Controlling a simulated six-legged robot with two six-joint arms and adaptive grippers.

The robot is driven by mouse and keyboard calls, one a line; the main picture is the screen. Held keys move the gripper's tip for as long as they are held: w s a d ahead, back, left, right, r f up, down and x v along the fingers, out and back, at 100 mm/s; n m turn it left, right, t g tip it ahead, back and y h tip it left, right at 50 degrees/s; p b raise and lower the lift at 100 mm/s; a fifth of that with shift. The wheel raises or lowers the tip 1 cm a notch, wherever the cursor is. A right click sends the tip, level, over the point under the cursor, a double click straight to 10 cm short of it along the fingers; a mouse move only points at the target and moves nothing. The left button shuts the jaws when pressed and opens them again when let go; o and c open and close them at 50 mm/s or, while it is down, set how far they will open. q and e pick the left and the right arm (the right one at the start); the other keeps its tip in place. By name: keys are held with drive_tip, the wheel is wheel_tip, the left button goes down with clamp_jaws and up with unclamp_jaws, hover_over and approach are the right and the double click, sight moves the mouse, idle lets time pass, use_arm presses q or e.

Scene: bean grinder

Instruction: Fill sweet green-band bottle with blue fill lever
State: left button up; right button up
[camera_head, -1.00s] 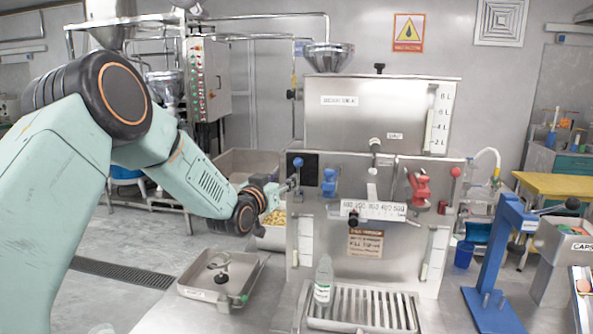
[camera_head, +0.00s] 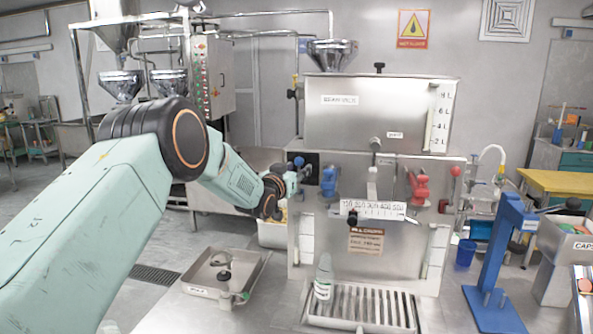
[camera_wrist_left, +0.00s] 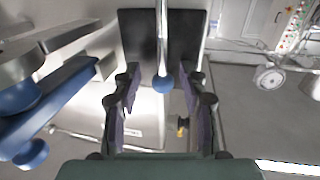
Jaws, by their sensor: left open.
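My left gripper (camera_head: 291,176) is open at the left side of the steel filling machine, next to a lever with a blue ball knob (camera_head: 298,161). In the left wrist view the blue ball (camera_wrist_left: 163,84) on its thin rod shows between the two spread fingers, and no finger visibly closes on it. A blue valve handle (camera_head: 328,181) sits just right of the knob on the machine front. A clear bottle (camera_head: 323,279) with a white and green label stands upright at the left end of the drip grate. My right gripper is not in view.
A red valve handle (camera_head: 418,186) and a red ball knob (camera_head: 455,171) are on the machine's right side. A metal tray (camera_head: 215,284) lies left of the grate (camera_head: 365,303). A blue press (camera_head: 492,250) stands at the right.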

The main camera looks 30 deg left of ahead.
use_arm(q)
drive_tip(key=shift+a, duration=0.25)
drive_tip(key=shift+c, duration=0.5)
drive_tip(key=shift+d, duration=0.2)
drive_tip(key=c, duration=0.5)
drive_tip(key=shift+a, duration=0.15)
clamp_jaws()
